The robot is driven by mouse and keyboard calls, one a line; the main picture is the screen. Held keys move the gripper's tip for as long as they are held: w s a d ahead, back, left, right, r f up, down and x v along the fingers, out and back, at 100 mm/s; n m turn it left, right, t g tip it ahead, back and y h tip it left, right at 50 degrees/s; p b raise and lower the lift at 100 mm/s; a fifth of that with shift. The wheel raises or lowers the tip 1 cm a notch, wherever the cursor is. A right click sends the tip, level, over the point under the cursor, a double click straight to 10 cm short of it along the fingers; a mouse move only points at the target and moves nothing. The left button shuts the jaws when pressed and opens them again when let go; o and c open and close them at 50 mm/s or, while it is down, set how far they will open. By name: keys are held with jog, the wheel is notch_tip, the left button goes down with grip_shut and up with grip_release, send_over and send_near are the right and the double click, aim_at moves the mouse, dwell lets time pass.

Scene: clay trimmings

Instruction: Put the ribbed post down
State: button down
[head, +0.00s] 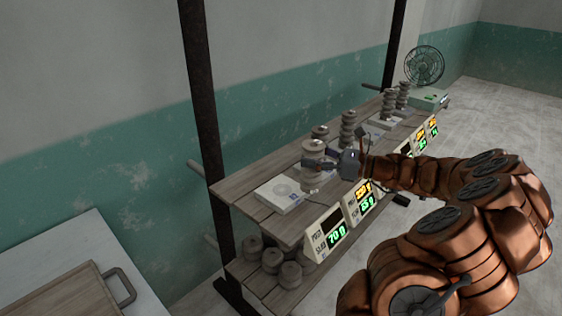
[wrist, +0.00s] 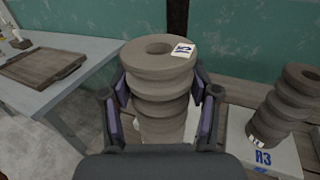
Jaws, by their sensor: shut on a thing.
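The ribbed post (head: 314,176) is a stack of grey clay rings with a hole in its top. My gripper (head: 334,164) is shut around it, and the post looks upright. In the wrist view the post (wrist: 158,72) stands between the two fingers of my gripper (wrist: 160,112), with a small white label on its top ring. Its lower end is hidden by the gripper body. In the head view it is beside or over the right end of a white scale (head: 279,197) on the wooden shelf. I cannot tell whether its base touches anything.
Other ribbed posts (head: 348,128) stand along the shelf (head: 243,185). One post (wrist: 287,105) is on a scale marked A3 (wrist: 270,157), close right of my gripper. Lit displays (head: 327,236) line the front edge. Several grey pieces (head: 272,260) sit below. A table with a wooden board (head: 75,303) is left.

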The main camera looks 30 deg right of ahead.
jog(key=w+a+f+p, duration=0.1)
jog(key=w+a+f, duration=0.3)
jog(key=w, duration=0.4)
jog(key=shift+w+f+p, duration=0.15)
jog(key=shift+w+p, duration=0.15)
jog(key=shift+p, duration=0.05)
jog(key=shift+f, duration=0.1)
jog(key=shift+c, duration=1.3)
grip_release()
jog(key=shift+f, duration=0.1)
